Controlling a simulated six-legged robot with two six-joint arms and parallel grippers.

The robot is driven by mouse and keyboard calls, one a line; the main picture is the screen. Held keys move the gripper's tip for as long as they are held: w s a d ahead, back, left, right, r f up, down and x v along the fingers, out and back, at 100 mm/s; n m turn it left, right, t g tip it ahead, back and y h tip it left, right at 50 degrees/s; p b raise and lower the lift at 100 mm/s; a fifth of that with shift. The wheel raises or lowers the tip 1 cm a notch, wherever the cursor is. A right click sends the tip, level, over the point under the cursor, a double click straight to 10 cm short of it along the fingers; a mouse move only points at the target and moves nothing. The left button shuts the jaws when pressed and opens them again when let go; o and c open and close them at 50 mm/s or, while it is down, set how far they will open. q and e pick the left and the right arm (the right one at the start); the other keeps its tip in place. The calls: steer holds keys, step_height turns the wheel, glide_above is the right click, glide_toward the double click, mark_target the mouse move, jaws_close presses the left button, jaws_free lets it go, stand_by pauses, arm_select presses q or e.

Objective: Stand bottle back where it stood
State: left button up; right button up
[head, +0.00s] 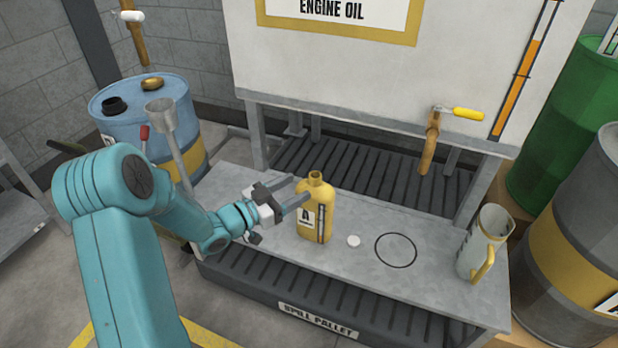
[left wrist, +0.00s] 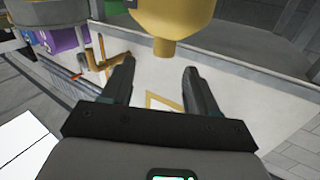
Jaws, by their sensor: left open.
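The yellow bottle (head: 314,222) stands upright and uncapped on the grey bench, its label facing left of front. A black ring (head: 396,250) is marked on the bench to its right, with nothing inside it. A small white cap (head: 353,241) lies between bottle and ring. My left gripper (head: 300,187) is open at the bottle's upper left, fingertips close to its shoulder; I cannot tell whether they touch it. In the left wrist view the bottle (left wrist: 172,20) shows at the top, just beyond the open fingers (left wrist: 159,68). My right gripper is not in view.
A clear jug (head: 481,243) with a yellow handle stands at the bench's right end. A brown tap (head: 430,145) with a yellow lever hangs from the white oil tank (head: 340,75) behind. A blue drum (head: 160,125) stands left.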

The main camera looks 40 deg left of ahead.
arm_select(q)
steer(key=v, duration=0.5)
steer(key=w+d+f+n+g+y, duration=0.15)
steer(key=d+f+n+g, duration=0.4)
steer(key=d+f, duration=0.85)
steer(key=s+d+f+g, duration=0.5)
steer(key=s+d+f, duration=0.1)
steer(key=s, duration=0.3)
steer(key=s+d+f+g, duration=0.6)
steer(key=s+d+f, duration=0.1)
steer(key=s, duration=0.2)
steer(key=shift+s+n, duration=0.4)
steer(key=shift+n, duration=0.05)
steer(key=shift+r+g+h+p, duration=0.1)
steer(key=shift+g+h+p, duration=0.15)
steer(key=shift+p, duration=0.1)
step_height(320, 180, up, 27)
steer(key=p, duration=2.6)
steer(key=shift+p, duration=0.4)
